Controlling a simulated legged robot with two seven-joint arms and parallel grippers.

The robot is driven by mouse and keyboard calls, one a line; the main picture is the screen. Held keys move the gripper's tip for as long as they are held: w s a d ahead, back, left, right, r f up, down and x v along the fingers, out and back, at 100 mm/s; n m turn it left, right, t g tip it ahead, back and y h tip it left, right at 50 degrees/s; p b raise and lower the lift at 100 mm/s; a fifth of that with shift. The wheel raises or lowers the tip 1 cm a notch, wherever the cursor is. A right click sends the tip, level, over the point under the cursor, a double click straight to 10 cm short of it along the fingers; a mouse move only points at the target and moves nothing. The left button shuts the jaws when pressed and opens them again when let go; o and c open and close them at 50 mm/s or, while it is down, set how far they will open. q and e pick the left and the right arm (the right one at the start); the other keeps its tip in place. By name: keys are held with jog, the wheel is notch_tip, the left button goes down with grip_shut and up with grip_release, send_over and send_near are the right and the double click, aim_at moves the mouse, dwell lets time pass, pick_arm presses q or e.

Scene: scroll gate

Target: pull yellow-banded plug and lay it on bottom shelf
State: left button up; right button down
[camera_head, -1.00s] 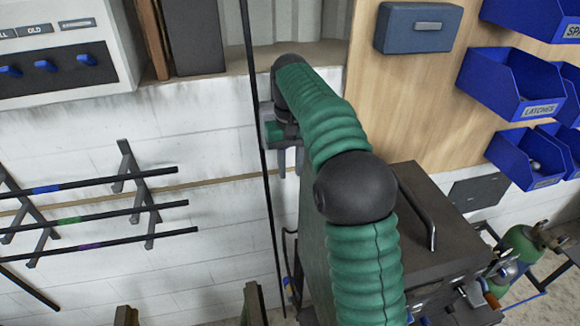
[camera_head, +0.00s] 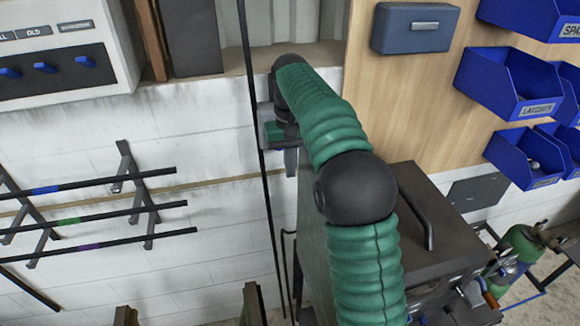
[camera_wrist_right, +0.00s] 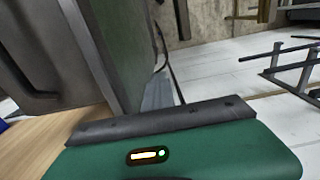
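No yellow-banded plug and no shelf that I can identify as the bottom one show in either view. My right gripper (camera_head: 291,162) hangs at the end of my green arm in the head view, in front of the white block wall and just right of a tall thin black rod (camera_head: 258,140). Its fingers overlap in the head view, so their gap is hidden. In the right wrist view, a grey finger (camera_wrist_right: 157,93) shows beyond the green gripper body, with no held object visible. My left gripper is out of view.
A dark cabinet (camera_head: 440,215) with a handle stands right of the gripper. A rack at left bears rods with blue, green and purple bands (camera_head: 90,245). Blue bins (camera_head: 512,85) and a blue-grey box (camera_head: 417,27) hang on the wooden panel.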

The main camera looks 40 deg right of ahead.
jog(key=shift+w+d, duration=0.1)
jog(key=c, duration=2.2)
grip_release()
jog(key=c, duration=1.6)
grip_release()
jog(key=shift+o, duration=0.2)
